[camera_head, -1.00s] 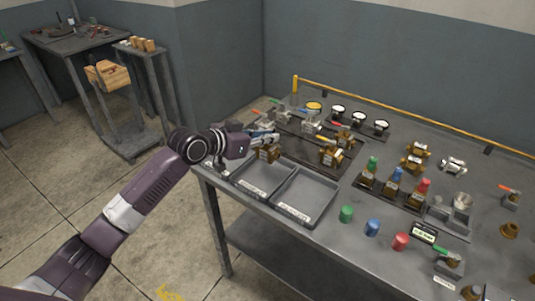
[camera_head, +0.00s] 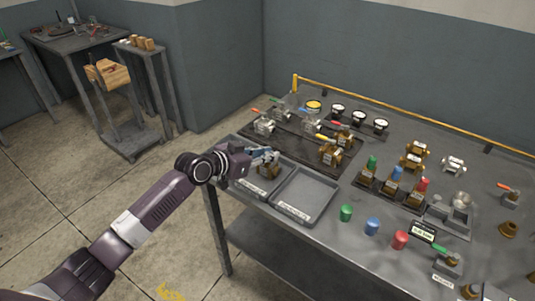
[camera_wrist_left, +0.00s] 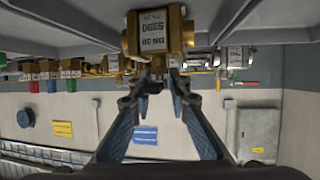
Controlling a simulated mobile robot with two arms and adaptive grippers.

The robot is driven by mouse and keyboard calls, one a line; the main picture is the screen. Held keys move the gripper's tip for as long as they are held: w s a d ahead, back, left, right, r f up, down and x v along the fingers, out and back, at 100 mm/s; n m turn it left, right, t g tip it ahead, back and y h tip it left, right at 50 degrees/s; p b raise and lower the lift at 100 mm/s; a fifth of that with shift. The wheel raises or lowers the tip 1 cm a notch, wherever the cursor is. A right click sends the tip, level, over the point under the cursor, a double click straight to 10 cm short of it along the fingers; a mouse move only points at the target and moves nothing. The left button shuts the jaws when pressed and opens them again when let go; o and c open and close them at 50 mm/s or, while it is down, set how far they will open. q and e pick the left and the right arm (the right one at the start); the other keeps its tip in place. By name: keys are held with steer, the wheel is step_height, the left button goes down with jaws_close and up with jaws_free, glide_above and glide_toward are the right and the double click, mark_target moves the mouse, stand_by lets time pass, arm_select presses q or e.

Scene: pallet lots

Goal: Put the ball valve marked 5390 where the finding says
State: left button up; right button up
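The brass ball valve (camera_head: 268,172) hangs below my left gripper (camera_head: 264,155), over or inside the left grey tray (camera_head: 246,187). In the left wrist view, the valve (camera_wrist_left: 153,38) shows a white label reading DN 20 and 5390, upside down. The fingertips of my left gripper (camera_wrist_left: 154,86) are closed in around the valve's stem side. I cannot tell whether the valve touches the tray floor. A second, empty grey tray (camera_head: 305,190) stands to the right. Labels on the tray fronts are too small to read. My right gripper is not in view.
Several other valves stand on the dark mat (camera_head: 290,146) behind the trays. A yellow rail (camera_head: 400,103) runs along the back.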

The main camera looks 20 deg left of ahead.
arm_select(q)
steer(key=shift+o, duration=1.2)
steer(key=shift+r, duration=0.1)
steer(key=b+v, duration=0.1)
steer(key=v, duration=1)
steer(key=shift+s+a, duration=0.1)
steer(key=shift+s+a+r, duration=0.15)
steer(key=shift+s, duration=0.2)
